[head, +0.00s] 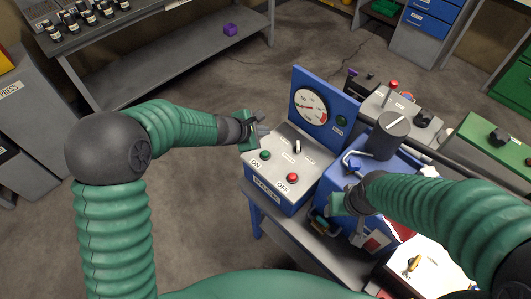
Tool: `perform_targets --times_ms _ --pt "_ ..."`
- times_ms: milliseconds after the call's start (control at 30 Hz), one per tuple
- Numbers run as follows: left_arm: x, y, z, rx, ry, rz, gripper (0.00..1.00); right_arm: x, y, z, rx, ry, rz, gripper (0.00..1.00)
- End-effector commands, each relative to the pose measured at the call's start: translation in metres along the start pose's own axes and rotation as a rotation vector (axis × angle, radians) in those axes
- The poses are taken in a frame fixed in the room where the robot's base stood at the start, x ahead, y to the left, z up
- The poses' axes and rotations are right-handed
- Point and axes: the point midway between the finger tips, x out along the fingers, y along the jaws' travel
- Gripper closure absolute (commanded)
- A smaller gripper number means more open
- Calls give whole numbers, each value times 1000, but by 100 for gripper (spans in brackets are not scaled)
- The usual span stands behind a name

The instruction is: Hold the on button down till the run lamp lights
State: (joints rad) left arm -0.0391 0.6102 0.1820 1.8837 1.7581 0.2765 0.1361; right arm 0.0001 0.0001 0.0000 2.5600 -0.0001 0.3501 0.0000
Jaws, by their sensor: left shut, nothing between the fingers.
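The control box (275,199) has a sloped grey top with a green button (265,155) labelled ON and a red button (292,178) labelled OFF. A small dark green lamp (341,120) sits on the blue upright panel beside a round gauge; it looks unlit. My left gripper (264,130) is shut and empty, near the box's far left edge, behind the ON button in the picture. The ON button shows clear of the fingers. My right gripper (335,204) is by the blue machine to the right; its fingers are too hidden to read.
A blue machine (385,165) with a grey cylinder crowds the right side. A grey panel with a red knob (394,85) lies behind. Open floor (190,240) lies left of the box.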

Motion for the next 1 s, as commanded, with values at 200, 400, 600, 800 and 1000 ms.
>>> perform_targets --times_ms 200,400,600,800,1000 --pt "2 2 1 -22 -3 6 100 0 0 0 0 0 0 47" --pt "3 1 -1 -21 -2 6 100 2 0 0 0 0 0 47" --pt "16 -9 -10 -19 -1 5 100 17 0 4 0 0 0 47" --pt "37 -24 -25 -19 -1 4 100 42 0 10 0 0 0 47" --pt "57 -39 -39 -20 -2 6 100 69 0 16 0 0 0 47"
